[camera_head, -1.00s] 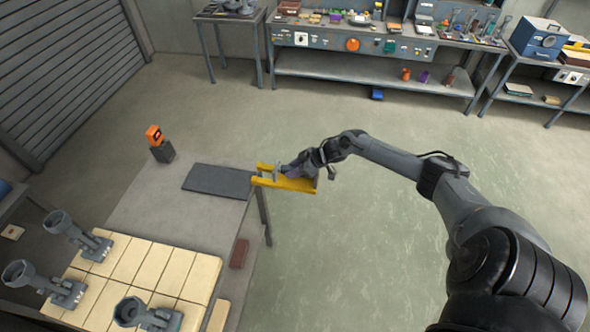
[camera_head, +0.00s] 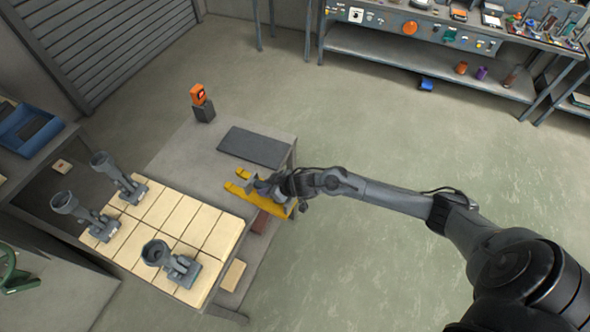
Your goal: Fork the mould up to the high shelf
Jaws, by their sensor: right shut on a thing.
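Three grey moulds, each a cup on a stem with a blocky base, lie on the cream tiled top: one at the back (camera_head: 117,178), one at the left (camera_head: 85,214) and one in front (camera_head: 170,262). My right gripper (camera_head: 275,187) is shut on a yellow two-pronged fork (camera_head: 285,209). The fork is near the right edge of the grey table, its prongs pointing left toward the tiles, with no mould on it. The gripper's fingers are partly hidden by its own body. My left gripper is not in view. I cannot pick out the high shelf.
A reddish brick (camera_head: 260,222) lies below the fork. A blue tray (camera_head: 28,122) stands at the left.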

